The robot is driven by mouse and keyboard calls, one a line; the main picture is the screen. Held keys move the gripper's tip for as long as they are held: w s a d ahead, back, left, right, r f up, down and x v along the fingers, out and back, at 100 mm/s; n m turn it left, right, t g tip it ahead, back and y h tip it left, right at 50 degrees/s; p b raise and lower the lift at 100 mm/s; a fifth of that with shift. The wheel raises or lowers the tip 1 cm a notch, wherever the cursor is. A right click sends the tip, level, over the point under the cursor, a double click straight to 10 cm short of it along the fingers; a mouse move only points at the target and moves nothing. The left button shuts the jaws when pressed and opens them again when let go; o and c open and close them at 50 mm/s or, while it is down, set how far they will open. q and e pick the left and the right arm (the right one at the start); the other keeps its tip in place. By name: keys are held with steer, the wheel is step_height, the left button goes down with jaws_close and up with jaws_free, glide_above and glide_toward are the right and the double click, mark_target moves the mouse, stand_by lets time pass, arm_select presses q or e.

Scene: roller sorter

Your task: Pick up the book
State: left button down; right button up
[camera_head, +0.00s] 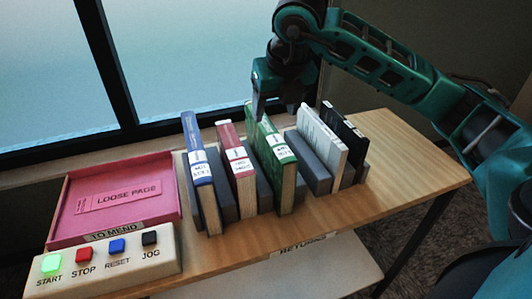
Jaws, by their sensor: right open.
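Several books stand upright between grey dividers on the wooden table: a blue book (199,172), a red book (237,168), a green book (274,165), a white book (323,135) and a black book (350,137). The picture does not tell which one is meant. My right gripper (273,107) points down at the upper back end of the green book, open. One finger shows left of that book's top and another part shows to its right; I cannot tell whether they touch it. My left gripper is not in view.
A pink tray (70,238) marked "TO MEND" holds a sheet labelled "LOOSE PAGE" (121,196). In front is a button box (150,263) with START lit green. The wooden table (408,165) is bare at its right end. A window is behind.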

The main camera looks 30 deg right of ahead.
mark_target(268, 126)
steer(key=x, duration=0.9)
steer(key=shift+w+a+f, duration=0.15)
steer(key=shift+a+f, duration=0.15)
steer(key=c, duration=1.2)
steer(key=shift+r+p, duration=0.15)
steer(key=shift+p, duration=0.15)
